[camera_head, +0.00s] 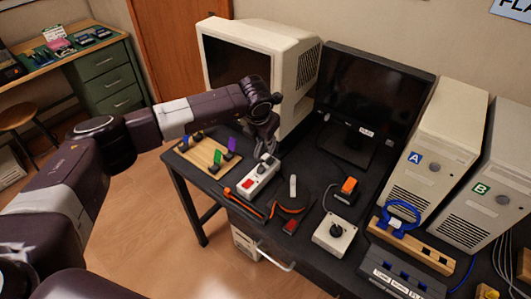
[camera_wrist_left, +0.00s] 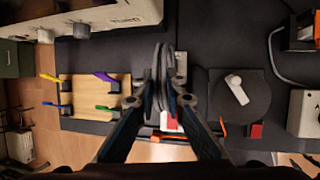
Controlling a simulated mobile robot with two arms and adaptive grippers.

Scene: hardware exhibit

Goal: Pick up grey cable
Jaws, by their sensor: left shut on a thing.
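My left gripper (camera_head: 267,138) is above the desk beside the wooden board and over the white power strip (camera_head: 256,181). It is shut on the grey cable (camera_head: 271,152), a looped coil. In the left wrist view the gripper (camera_wrist_left: 165,90) holds the grey cable (camera_wrist_left: 164,62) between its fingertips, with the loops standing up edge-on. The fingers hide part of the coil and of the power strip below. I cannot tell whether the cable still touches anything beneath it. My right gripper is in neither view.
A wooden board (camera_head: 196,160) with coloured clips lies left of the gripper. A CRT monitor (camera_head: 305,70) and a dark flat screen (camera_head: 372,85) stand behind. A white knob box (camera_head: 334,238), orange-switch box (camera_head: 347,190) and blue cable (camera_head: 411,207) are to the right.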

